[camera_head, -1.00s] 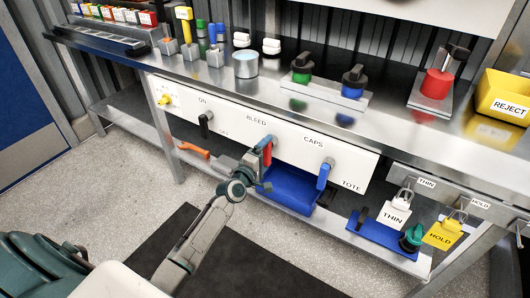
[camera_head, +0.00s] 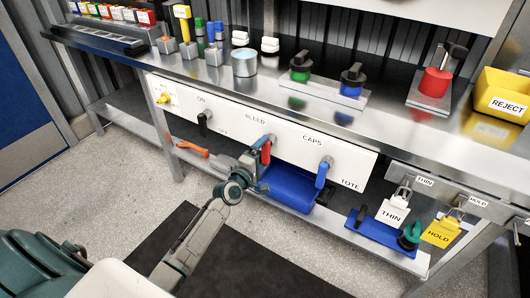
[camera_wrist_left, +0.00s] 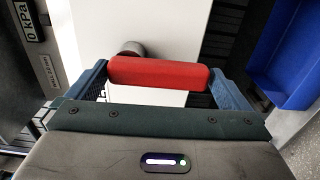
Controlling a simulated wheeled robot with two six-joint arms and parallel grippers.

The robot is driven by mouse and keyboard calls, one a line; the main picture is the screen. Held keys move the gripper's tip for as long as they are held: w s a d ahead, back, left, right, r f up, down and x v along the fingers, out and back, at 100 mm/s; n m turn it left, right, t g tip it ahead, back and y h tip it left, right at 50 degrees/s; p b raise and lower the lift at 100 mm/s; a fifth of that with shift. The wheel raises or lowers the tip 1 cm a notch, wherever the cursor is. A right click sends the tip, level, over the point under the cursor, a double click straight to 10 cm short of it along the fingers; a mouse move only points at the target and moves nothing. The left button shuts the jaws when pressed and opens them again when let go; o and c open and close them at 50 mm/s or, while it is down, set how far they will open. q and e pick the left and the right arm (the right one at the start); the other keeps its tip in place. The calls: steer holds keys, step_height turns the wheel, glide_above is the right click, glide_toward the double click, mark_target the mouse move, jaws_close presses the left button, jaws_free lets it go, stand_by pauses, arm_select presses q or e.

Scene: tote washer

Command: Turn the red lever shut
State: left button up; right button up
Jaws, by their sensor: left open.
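The red lever (camera_head: 266,151) sits on the white panel below the word BLEED and points mostly downward. In the left wrist view the red lever (camera_wrist_left: 158,73) lies across the gap between my two blue-grey fingers, with its round grey pivot (camera_wrist_left: 131,48) behind it. My left gripper (camera_head: 256,168) is open, just in front of and below the lever in the head view. In the left wrist view my left gripper (camera_wrist_left: 160,86) has a finger near each end of the lever; I cannot tell whether either touches it. My right gripper is not in view.
On the same panel are a black lever (camera_head: 204,123) at left and a blue lever (camera_head: 322,173) at right. A blue tote (camera_head: 291,188) lies below on the lower shelf, close to my gripper. An orange-handled tool (camera_head: 192,148) lies left on that shelf. The floor in front is open.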

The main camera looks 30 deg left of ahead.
arm_select(q)
steer(key=s+p, duration=0.1)
steer(key=s, duration=0.8)
steer(key=shift+s+a, duration=0.25)
steer(key=shift+a, duration=0.1)
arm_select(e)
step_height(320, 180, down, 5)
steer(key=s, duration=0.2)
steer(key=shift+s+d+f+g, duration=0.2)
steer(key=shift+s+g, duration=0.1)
